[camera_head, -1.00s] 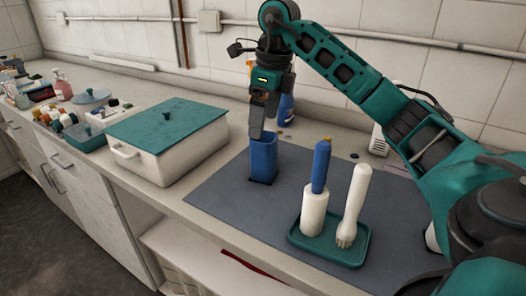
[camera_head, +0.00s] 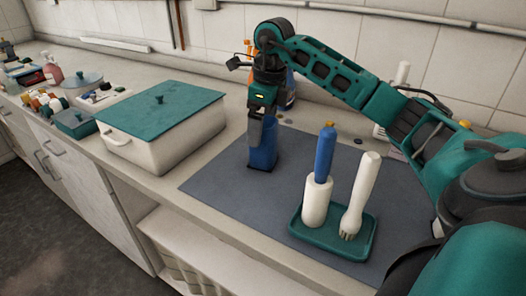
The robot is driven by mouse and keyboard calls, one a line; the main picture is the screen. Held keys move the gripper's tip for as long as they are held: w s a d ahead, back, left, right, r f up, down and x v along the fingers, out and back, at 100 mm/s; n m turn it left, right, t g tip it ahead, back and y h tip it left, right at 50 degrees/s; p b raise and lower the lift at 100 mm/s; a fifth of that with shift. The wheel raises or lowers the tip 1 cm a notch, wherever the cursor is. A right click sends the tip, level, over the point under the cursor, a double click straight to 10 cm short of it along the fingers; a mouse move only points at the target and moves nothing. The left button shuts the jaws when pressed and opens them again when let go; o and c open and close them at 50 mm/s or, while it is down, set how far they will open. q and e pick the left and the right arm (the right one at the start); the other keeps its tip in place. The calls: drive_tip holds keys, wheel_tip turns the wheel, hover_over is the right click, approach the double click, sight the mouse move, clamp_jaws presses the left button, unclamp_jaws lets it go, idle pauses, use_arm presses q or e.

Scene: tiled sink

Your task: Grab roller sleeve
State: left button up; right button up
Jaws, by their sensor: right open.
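A white cylinder (camera_head: 316,205), which looks like the roller sleeve, stands upright on a teal tray (camera_head: 330,249). A blue rod (camera_head: 325,155) rises from its top. A white brush-like tool (camera_head: 360,195) leans slightly beside it on the same tray. My right gripper (camera_head: 256,144) points down at a blue upright container (camera_head: 264,158), left of and behind the tray. It is open, and its fingers overlap the container's upper part; I cannot tell whether they touch it. The gripper is apart from the white cylinder. My left gripper is out of view.
A grey mat (camera_head: 235,200) lies under the tray and blue container, with bare room between them. A white box with a teal lid (camera_head: 160,115) stands to the left. A blue bottle (camera_head: 287,92) stands behind my right gripper. Small items crowd the counter's far left.

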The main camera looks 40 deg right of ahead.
wheel_tip(320, 180, down, 4)
drive_tip(key=shift+f, duration=0.2)
drive_tip(key=shift+c, duration=0.3)
drive_tip(key=c, duration=1)
drive_tip(key=shift+r, duration=0.1)
drive_tip(key=shift+c, duration=0.6)
drive_tip(key=shift+r, duration=0.1)
